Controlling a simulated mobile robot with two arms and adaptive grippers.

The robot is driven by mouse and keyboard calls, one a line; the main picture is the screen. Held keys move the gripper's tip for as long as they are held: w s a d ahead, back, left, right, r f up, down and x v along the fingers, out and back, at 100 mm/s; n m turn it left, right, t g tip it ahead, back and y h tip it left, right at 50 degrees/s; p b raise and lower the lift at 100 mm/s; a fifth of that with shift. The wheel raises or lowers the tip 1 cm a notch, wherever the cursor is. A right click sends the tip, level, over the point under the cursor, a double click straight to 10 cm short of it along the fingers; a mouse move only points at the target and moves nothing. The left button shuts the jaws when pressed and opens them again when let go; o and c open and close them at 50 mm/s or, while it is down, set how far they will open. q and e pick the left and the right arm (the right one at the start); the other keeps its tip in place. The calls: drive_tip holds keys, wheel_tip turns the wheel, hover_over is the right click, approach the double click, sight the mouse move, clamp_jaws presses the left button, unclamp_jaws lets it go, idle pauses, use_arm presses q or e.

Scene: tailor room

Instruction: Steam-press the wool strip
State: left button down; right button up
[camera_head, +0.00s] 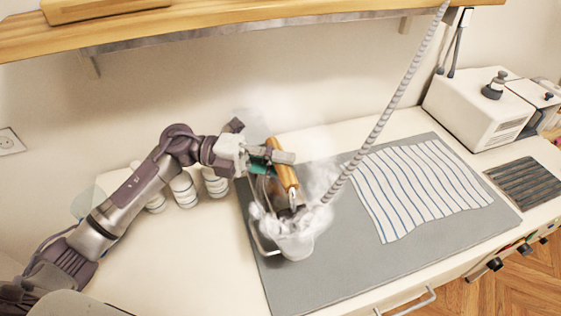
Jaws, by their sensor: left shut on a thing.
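My left gripper (262,163) is shut on the wooden handle of a steam iron (284,170). The iron is over the left part of a grey pressing mat (340,262), and white steam surrounds its lower part. The steam hides its soleplate, so I cannot tell whether it touches the mat. A white cloth with dark blue stripes (415,190) lies on the mat to the right, apart from the iron. It is the only cloth I can make out; I cannot tell whether it is the wool strip. My right gripper is not in view.
A ribbed grey hose (385,112) rises from near the iron to the upper right. A white boiler box (480,108) and a dark ribbed pad (527,183) stand at right. Several white spools (184,190) stand behind my left arm. A wooden shelf (250,22) overhangs the back.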

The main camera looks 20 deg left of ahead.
sight(266, 144)
use_arm(q)
drive_tip(key=shift+w+d+r, duration=0.1)
drive_tip(key=shift+d+r, duration=0.05)
drive_tip(key=shift+r, duration=0.1)
drive_tip(key=shift+w+d, duration=0.35)
drive_tip(key=shift+d, duration=0.15)
drive_tip(key=shift+s+a+f, duration=0.1)
idle(0.3)
drive_tip(key=shift+s+a, duration=0.4)
drive_tip(key=shift+a, duration=0.2)
drive_tip(key=shift+s+a, duration=0.4)
drive_tip(key=shift+a, duration=0.2)
drive_tip(key=shift+w+b, duration=0.1)
drive_tip(key=shift+b, duration=0.2)
drive_tip(key=shift+w+a+b, duration=0.45)
drive_tip(key=shift+w+a, duration=0.1)
drive_tip(key=shift+w, duration=0.25)
drive_tip(key=shift+w+a+b, duration=0.45)
drive_tip(key=shift+w+a, duration=0.05)
drive_tip(key=shift+w, duration=0.25)
drive_tip(key=shift+w+a+b, duration=0.5)
drive_tip(key=shift+w+a, duration=0.1)
drive_tip(key=shift+w, duration=0.25)
drive_tip(key=shift+w, duration=0.1)
